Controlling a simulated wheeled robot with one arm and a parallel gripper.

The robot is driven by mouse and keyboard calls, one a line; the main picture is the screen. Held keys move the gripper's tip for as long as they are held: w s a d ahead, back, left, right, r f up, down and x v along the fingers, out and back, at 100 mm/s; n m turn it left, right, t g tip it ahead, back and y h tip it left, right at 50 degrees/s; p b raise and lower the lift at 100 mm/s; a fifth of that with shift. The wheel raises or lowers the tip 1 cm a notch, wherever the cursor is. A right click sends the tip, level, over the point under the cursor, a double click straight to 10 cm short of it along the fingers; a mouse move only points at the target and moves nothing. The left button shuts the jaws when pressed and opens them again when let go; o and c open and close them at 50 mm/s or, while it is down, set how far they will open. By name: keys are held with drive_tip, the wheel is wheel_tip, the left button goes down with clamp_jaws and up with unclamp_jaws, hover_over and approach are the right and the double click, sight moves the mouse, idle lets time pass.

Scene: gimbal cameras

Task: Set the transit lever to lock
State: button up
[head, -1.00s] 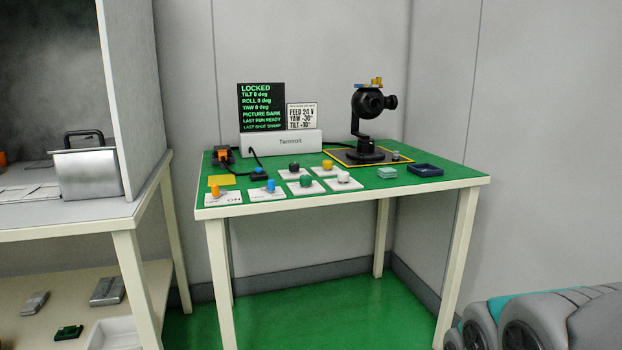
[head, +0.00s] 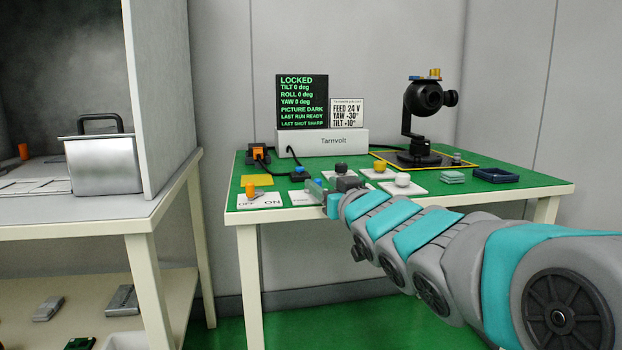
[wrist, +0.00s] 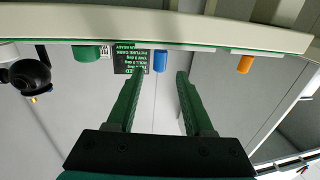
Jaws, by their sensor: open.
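The blue-topped knob (head: 315,184) stands on a white plate at the front of the green table; the plate's lettering is too small to read. I cannot tell for sure which control is the transit lever. My gripper (head: 330,190) is over the table's front edge, partly covering that plate. In the wrist view, which is upside down, my gripper (wrist: 160,76) is open and empty. The blue knob (wrist: 160,60) shows between its fingertips in the picture, apparently ahead of them. The screen (head: 303,100) reads LOCKED, with tilt, roll and yaw 0 deg.
An orange knob (head: 250,189) stands on an OFF/ON plate to the left. Black, yellow and white knobs (head: 402,180) stand behind and right. The black gimbal camera (head: 425,100) stands at the back right, near a dark blue tray (head: 497,175). A white workbench (head: 170,215) is at left.

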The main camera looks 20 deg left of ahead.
sight(316, 179)
drive_tip(key=x, duration=0.6)
drive_tip(key=shift+w+a+f, duration=0.15)
drive_tip(key=shift+w, duration=0.15)
drive_tip(key=shift+w+a, duration=0.2)
drive_tip(key=shift+w, duration=0.05)
drive_tip(key=shift+c, duration=0.4)
clamp_jaws()
